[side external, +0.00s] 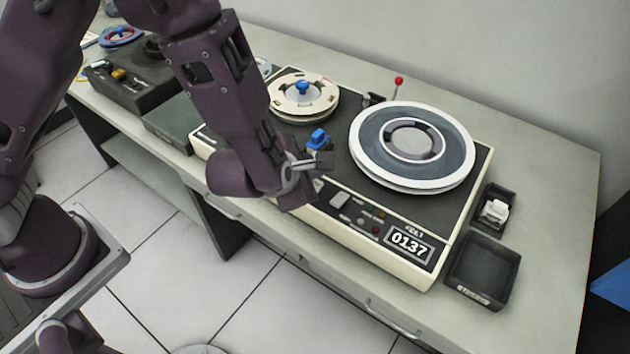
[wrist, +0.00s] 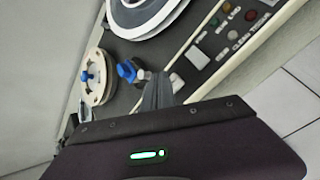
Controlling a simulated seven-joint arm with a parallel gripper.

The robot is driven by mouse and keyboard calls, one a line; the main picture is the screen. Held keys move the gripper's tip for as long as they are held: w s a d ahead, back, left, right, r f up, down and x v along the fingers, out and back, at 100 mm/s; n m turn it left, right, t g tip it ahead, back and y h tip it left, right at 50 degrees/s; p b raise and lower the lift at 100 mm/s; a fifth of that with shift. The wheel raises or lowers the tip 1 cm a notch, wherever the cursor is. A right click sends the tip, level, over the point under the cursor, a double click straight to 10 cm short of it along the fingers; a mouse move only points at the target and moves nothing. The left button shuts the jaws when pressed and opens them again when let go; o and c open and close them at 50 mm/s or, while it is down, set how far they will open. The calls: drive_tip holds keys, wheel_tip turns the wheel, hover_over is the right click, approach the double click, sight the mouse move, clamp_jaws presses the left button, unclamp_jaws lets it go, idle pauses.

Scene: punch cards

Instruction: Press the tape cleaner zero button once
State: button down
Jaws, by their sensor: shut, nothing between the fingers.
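The tape cleaner (side external: 462,232) is a cream-framed black deck with a counter (side external: 408,245) reading 0137 on its front panel. A pale square button (side external: 340,200) and small round red and grey buttons or lamps (side external: 375,230) sit left of the counter. In the wrist view the panel shows the pale button (wrist: 197,57) and a red one (wrist: 250,15). Its labels are too small to tell which button is the zero one. My gripper (side external: 328,162) is shut and empty, over the deck's front near a blue knob (side external: 318,138). Its fingers (wrist: 158,90) appear left of the pale button.
A large reel (side external: 365,150) and a smaller cream reel (side external: 285,100) sit on the deck. A red-tipped lever (side external: 398,82) stands behind. Black trays (side external: 483,270) lie to the right, one holding white pieces (side external: 495,211). The bench (side external: 550,170) is clear at far right.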

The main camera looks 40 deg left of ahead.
drive_tip(key=shift+f, duration=0.1)
drive_tip(key=shift+f, duration=0.3)
drive_tip(key=shift+f, duration=0.85)
idle(0.8)
drive_tip(key=shift+r, duration=1.25)
drive_tip(key=shift+r, duration=2.55)
